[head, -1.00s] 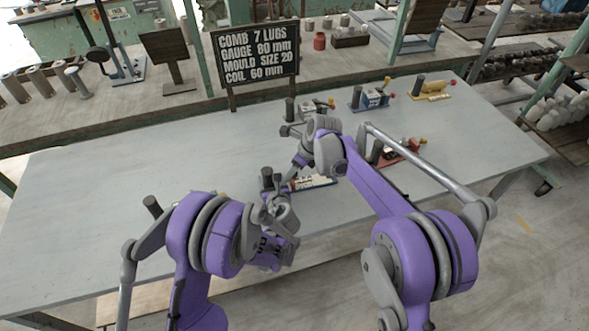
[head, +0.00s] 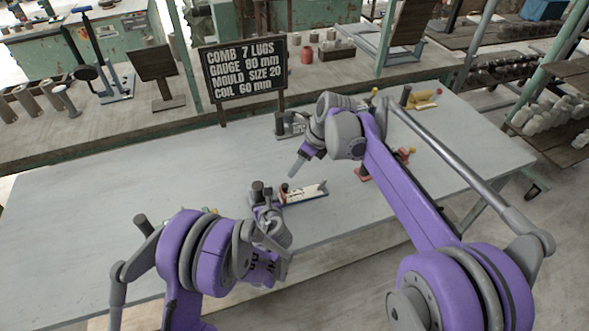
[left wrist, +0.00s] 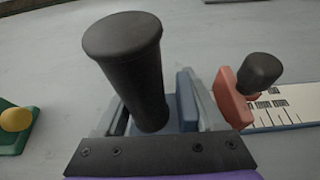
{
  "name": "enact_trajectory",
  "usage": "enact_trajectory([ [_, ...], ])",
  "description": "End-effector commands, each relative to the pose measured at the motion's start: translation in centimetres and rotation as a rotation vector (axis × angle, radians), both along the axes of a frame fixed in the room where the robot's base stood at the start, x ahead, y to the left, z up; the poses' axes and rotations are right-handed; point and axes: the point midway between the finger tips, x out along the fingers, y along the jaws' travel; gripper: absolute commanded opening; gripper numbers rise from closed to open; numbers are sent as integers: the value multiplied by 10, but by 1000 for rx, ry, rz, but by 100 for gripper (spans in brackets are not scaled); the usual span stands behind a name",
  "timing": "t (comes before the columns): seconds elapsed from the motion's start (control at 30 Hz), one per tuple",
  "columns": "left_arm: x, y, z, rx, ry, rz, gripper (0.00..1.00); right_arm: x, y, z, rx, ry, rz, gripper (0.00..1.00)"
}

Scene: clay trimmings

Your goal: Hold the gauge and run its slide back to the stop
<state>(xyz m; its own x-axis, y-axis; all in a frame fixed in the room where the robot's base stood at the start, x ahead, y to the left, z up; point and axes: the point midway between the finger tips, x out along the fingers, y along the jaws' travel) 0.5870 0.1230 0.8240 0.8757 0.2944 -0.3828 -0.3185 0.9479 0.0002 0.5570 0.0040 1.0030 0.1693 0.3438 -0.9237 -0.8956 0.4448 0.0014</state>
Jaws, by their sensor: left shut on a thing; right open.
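The gauge (head: 306,195) lies on the grey table, a pale marked scale with a black post handle (head: 257,189) at its left end. My left gripper (left wrist: 150,120) is shut around the base of that handle. In the left wrist view the red slide (left wrist: 232,100) with its dark knob (left wrist: 259,71) is on the scale (left wrist: 290,104), close beside the blue block (left wrist: 187,97) by the handle. Whether slide and block touch is unclear. My right gripper (head: 299,168) is open and empty, above and behind the gauge, apart from the knob.
Other gauges stand on the table: grey (head: 288,126) behind, red (head: 403,156) and yellow (head: 424,104) at right, and a green one (left wrist: 14,130) at left. A black sign (head: 243,73) reads "GAUGE 80 mm".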

Motion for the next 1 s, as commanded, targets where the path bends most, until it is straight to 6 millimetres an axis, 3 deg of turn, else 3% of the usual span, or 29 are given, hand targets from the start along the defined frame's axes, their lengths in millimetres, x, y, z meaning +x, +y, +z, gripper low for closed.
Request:
enact_trajectory([
  [0.37, 0, 0, 0, 0, 0, 0, 0, 0, -1, 1, 0, 0, 0, 59],
  [0.4, 0, 0, 0, 0, 0, 0, 76, 0, -1, 1, 0, 0, 0, 59],
  [0.53, 0, 0, 0, 0, 0, 0, 99, 0, -1, 1, 0, 0, 0, 59],
  [0.83, -3, -1, 1, 0, 0, -1, 100, 0, 0, 1, 0, 0, 0, 59],
  [1.0, -22, -8, 10, 1, -1, -4, 100, 0, 0, 1, 0, 0, 0, 59],
])
